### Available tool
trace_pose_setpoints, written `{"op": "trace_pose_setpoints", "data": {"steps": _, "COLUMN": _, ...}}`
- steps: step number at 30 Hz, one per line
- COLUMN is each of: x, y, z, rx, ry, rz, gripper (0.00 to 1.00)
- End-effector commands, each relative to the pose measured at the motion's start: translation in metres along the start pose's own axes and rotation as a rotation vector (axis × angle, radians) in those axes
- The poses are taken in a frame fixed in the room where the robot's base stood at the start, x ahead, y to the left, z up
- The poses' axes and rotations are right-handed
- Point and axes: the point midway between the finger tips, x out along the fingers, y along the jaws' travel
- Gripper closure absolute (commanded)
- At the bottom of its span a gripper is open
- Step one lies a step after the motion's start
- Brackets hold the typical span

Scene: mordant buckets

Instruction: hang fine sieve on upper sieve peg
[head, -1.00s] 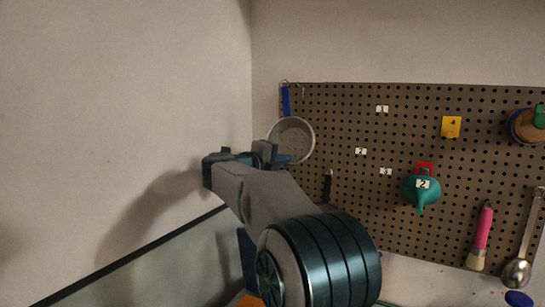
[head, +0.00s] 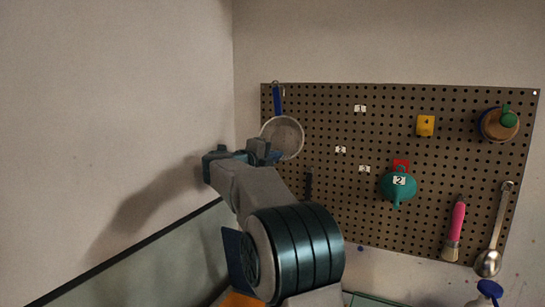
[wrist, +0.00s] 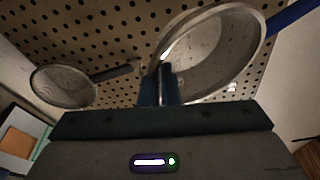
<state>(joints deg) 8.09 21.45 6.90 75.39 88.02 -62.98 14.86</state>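The sieve with the blue handle, which I take as the fine sieve (head: 283,137), is upright at the pegboard's upper left, handle up. My gripper (head: 264,152) is at the lower left of its round rim. In the wrist view the fingers (wrist: 162,80) are close together on the rim of this sieve (wrist: 212,50), and its blue handle runs out at the top right. The handle's top is near the board's upper edge, beside what looks like a small peg (head: 284,92). I cannot tell whether they touch.
A second sieve with a dark handle (wrist: 65,88) hangs to the left in the wrist view; in the head view my arm hides most of it. The pegboard (head: 330,120) also holds a teal funnel (head: 397,186), a pink brush (head: 456,225) and a metal spoon (head: 490,258). A wall is close left.

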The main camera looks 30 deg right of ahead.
Motion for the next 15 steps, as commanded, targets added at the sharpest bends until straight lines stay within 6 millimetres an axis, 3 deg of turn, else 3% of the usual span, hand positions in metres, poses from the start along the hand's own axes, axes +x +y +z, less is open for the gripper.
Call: {"op": "trace_pose_setpoints", "data": {"steps": 15, "x": 0.031, "y": -0.002, "z": 0.007, "rx": 0.0, "ry": 0.0, "rz": 0.0, "gripper": 1.0}}
